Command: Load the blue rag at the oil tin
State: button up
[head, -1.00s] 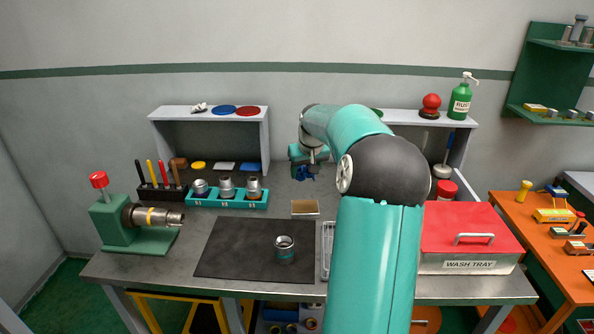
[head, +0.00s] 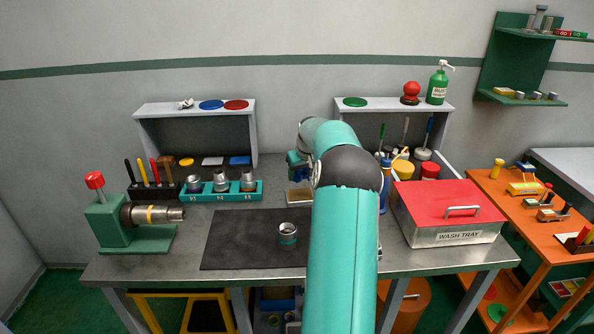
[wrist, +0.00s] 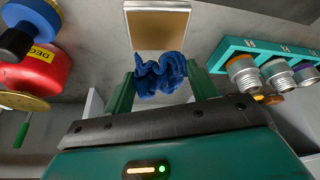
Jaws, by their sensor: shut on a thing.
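My gripper (wrist: 160,88) is shut on the crumpled blue rag (wrist: 159,72), which bulges out between the two green fingers in the wrist view. In the head view the gripper and rag are small and partly hidden by my arm, above the back of the bench. A shallow square tin (head: 300,197) with a brownish inside, which looks like the oil tin, lies on the bench in front of the gripper. It also shows in the wrist view (wrist: 157,32), just beyond the rag. The rag appears apart from it.
A dark mat (head: 245,240) holds a metal pipe fitting (head: 288,236). A teal rack (head: 222,193) of fittings stands left of the tin. The red-lidded wash tray (head: 450,212) and a red tin (wrist: 30,68) are on the right of the bench. A green vise (head: 115,225) stands far left.

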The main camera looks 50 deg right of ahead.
aim_at(299, 194)
jog(key=shift+w+a+f, duration=0.1)
jog(key=shift+w+f, duration=0.05)
jog(key=shift+f, duration=0.05)
jog(key=f, duration=0.4)
jog(key=shift+d, duration=0.2)
jog(key=shift+a+f, duration=0.1)
jog(key=shift+f, duration=0.7)
jog(key=shift+f, duration=0.6)
dwell(0.8)
jog(key=shift+r, duration=0.1)
jog(key=shift+r, duration=3.45)
